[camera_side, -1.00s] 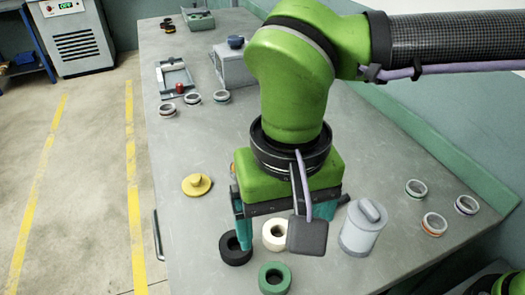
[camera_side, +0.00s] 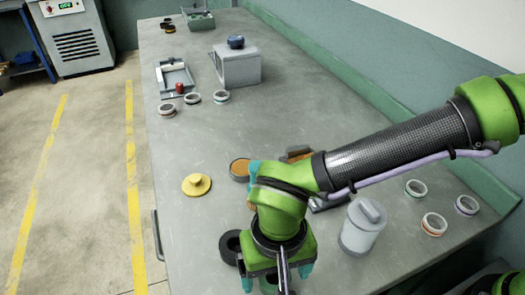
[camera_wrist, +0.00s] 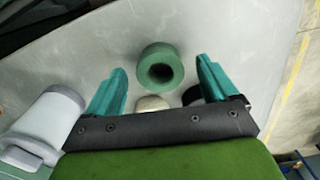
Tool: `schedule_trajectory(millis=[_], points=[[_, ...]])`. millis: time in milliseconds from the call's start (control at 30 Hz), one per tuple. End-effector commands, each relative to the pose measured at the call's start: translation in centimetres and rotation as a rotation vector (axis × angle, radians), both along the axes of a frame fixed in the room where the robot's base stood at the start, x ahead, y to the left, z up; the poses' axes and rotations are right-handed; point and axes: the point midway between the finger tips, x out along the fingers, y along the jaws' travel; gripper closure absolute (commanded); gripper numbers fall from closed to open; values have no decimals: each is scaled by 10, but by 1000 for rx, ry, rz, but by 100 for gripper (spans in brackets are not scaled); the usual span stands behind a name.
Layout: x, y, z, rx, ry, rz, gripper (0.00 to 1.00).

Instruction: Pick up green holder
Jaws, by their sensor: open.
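Only a small part of the green holder (camera_side: 268,285) shows there, the rest hidden behind my gripper.
A black holder (camera_side: 229,247) lies close by my gripper. A cream holder (camera_wrist: 152,103) shows partly in the wrist view. A grey lidded canister (camera_side: 362,230) stands to the right. A yellow knobbed disc (camera_side: 197,185) lies to the left. Several small rings lie further off.

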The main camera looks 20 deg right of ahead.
Motion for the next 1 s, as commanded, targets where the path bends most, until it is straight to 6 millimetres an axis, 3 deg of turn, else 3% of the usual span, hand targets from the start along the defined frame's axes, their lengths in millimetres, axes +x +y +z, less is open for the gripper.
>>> schedule_trajectory(millis=[100,367,767,1000], points=[[0,0,-12,-2,1,0,13],[0,0,-15,0,0,0,13],[0,0,-14,0,0,1,73],[-1,0,-15,-1,1,1,74]])
